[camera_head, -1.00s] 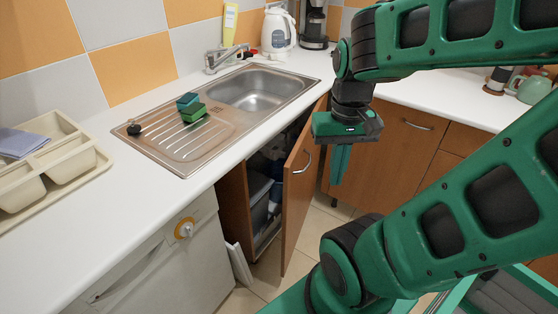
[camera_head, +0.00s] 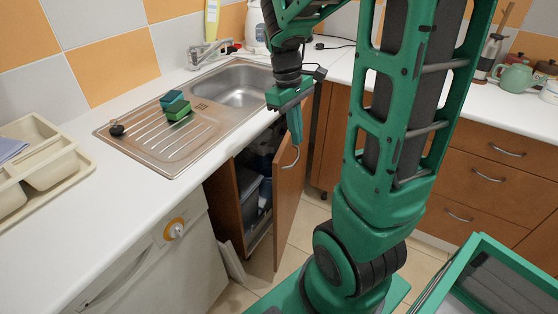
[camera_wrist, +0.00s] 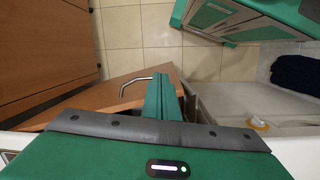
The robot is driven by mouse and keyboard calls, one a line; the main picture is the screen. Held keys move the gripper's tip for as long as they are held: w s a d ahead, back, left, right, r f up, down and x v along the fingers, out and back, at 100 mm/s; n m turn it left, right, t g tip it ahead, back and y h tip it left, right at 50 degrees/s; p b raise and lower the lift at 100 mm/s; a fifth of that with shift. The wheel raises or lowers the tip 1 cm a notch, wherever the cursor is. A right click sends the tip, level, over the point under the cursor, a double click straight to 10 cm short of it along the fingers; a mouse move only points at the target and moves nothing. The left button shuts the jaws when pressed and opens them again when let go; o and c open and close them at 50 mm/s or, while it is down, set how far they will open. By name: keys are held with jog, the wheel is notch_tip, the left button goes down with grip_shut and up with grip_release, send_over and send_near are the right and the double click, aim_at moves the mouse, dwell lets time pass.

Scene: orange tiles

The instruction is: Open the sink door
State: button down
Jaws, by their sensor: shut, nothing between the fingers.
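The sink door (camera_head: 289,205) is a brown wooden panel under the sink, standing partly open, with a curved metal handle (camera_head: 291,160) on its outer face. The cabinet interior shows left of it, with a grey bin (camera_head: 250,195) inside. My gripper (camera_head: 296,140) is shut and empty, pointing down at the door's upper part, beside the handle. In the wrist view my closed fingers (camera_wrist: 162,78) overlap the free end of the door (camera_wrist: 112,93), just right of the handle (camera_wrist: 135,82). Whether they touch the door I cannot tell.
The sink (camera_head: 235,85) and white worktop (camera_head: 60,210) lie above the cabinet. A white dishwasher (camera_head: 150,270) stands left of the opening. Brown drawers (camera_head: 480,175) are at the right. Tiled floor (camera_head: 305,225) lies clear in front of the door.

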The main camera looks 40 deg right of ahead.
jog(key=w+f+n, duration=0.5)
jog(key=w+f, duration=0.1)
jog(key=w, duration=0.4)
notch_tip(320, 180, down, 10)
jog(key=s+d, duration=0.1)
jog(key=shift+s+d+g, duration=0.2)
jog(key=shift+s+g, duration=0.1)
jog(key=shift+s, duration=0.1)
